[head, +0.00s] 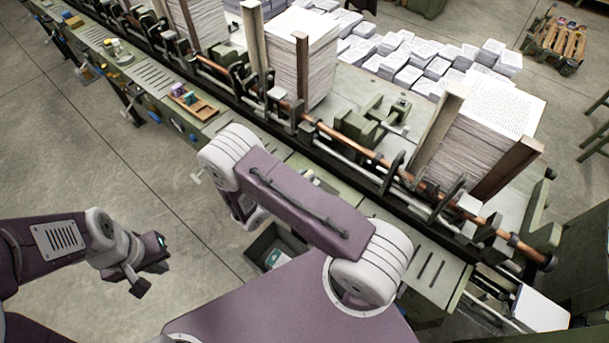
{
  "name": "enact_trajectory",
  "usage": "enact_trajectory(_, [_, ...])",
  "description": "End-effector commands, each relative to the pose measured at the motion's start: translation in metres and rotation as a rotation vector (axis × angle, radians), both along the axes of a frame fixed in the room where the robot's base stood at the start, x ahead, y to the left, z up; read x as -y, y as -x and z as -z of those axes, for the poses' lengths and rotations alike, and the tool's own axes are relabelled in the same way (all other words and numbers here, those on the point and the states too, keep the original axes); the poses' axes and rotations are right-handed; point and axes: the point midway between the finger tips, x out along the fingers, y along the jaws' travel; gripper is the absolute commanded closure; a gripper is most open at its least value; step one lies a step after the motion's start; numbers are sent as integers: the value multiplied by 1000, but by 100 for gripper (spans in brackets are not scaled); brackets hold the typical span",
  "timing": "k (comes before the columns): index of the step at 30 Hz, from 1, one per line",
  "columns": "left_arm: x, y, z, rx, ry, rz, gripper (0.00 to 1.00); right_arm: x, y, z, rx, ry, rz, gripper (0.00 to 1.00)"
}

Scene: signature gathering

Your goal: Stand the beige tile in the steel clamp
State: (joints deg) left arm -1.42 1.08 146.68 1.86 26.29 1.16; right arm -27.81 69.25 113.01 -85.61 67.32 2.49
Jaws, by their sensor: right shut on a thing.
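My left gripper (152,264) hangs over the bare floor at the lower left, its two dark fingers spread apart with nothing between them. My right arm reaches up from the bottom middle and bends back down at its elbow. Its forearm covers the right gripper, so I cannot see its fingers or anything in them. I cannot make out the beige tile. I cannot pick out the steel clamp with certainty either; part of the bench is hidden behind my right arm.
A long green machine with a copper-coloured rod (345,148) runs diagonally across. A wooden tray (207,109) with small coloured items lies on its near ledge. A dark bin (262,243) stands beside my right arm. Tall paper stacks (302,65) stand behind. The left floor is clear.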

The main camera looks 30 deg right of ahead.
Motion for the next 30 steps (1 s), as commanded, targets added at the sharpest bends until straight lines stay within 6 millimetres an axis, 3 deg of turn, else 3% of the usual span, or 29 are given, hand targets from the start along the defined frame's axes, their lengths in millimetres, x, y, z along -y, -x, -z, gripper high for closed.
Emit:
enact_trajectory(10, [0, 0, 6, 0, 0, 0, 100, 0, 0, 6, 1, 0, 0, 100])
enact_trajectory(11, [0, 0, 4, 0, 0, 0, 100, 0, 0, 4, 1, 0, -1, 74])
enact_trajectory(12, [0, 0, 4, 0, 0, 0, 100, 0, 0, 4, 1, 0, 0, 63])
enact_trajectory(13, [0, 0, 4, 0, 0, 0, 100, 0, 0, 4, 1, 0, -1, 61])
enact_trajectory(22, [0, 0, -1, 0, 0, 0, 100, -2, -1, -3, 4, 0, -3, 61])
enact_trajectory(30, [0, 0, 20, 0, 0, 0, 100, -50, 18, -18, 5, -4, -8, 61])
